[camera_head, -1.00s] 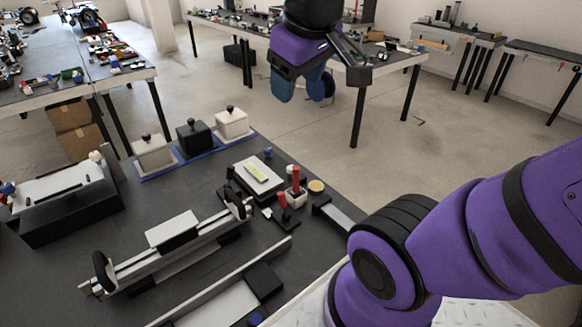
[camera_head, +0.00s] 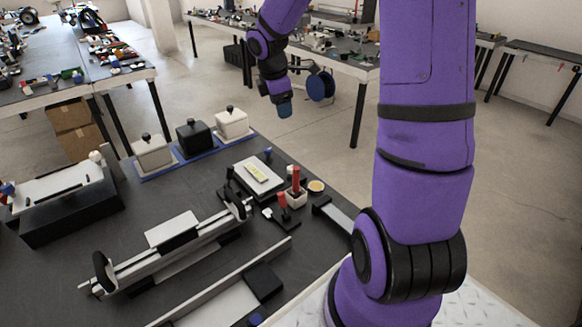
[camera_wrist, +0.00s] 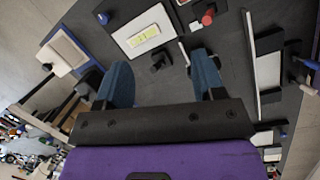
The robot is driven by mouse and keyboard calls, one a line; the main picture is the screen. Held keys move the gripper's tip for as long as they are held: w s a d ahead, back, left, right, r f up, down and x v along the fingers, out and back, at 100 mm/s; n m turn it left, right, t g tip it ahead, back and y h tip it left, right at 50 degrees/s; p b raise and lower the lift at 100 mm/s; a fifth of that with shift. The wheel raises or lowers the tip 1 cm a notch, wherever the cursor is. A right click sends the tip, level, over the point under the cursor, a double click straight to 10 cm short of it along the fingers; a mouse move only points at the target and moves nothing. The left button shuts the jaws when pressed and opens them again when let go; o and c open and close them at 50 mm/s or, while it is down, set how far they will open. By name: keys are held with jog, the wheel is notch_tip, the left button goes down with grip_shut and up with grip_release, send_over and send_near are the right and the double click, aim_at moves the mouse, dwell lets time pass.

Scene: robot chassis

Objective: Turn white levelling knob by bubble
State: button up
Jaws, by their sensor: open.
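A white plate (camera_head: 262,181) with a yellow-green bubble level (camera_head: 256,173) sits on a dark base on the bench; both also show in the wrist view, as the plate (camera_wrist: 128,38) and the bubble level (camera_wrist: 146,38). A blue knob (camera_wrist: 103,18) and a black knob (camera_wrist: 160,62) stand at its edges. I cannot clearly make out a white knob. My gripper (camera_head: 284,108) is raised apart from the plate, toward the bench's far side. In the wrist view, my gripper (camera_wrist: 160,65) has its blue fingers spread with nothing held; the black knob shows between them.
Red-handled tools (camera_head: 295,181) and a small round yellow dish (camera_head: 316,187) stand right of the plate. Lidded boxes (camera_head: 231,123) stand on a blue strip behind it. A long rail with a carriage (camera_head: 172,230) lies in front. Open floor lies beyond the bench.

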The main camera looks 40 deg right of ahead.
aim_at(291, 168)
jog(key=w+d+f+n+y, duration=0.1)
jog(key=w+d+f+n, duration=0.1)
jog(key=f, duration=0.8)
jog(key=w+d+f+n, duration=0.2)
jog(key=d+f, duration=0.1)
jog(key=f, duration=0.6)
jog(key=w+d+f+n+y, duration=0.1)
jog(key=w+d+f+n, duration=0.1)
jog(key=f, duration=0.8)
jog(key=shift+d+f+n+y, duration=0.3)
jog(key=shift+d+n, duration=0.1)
jog(key=shift+d, duration=0.3)
jog(key=c, duration=0.9)
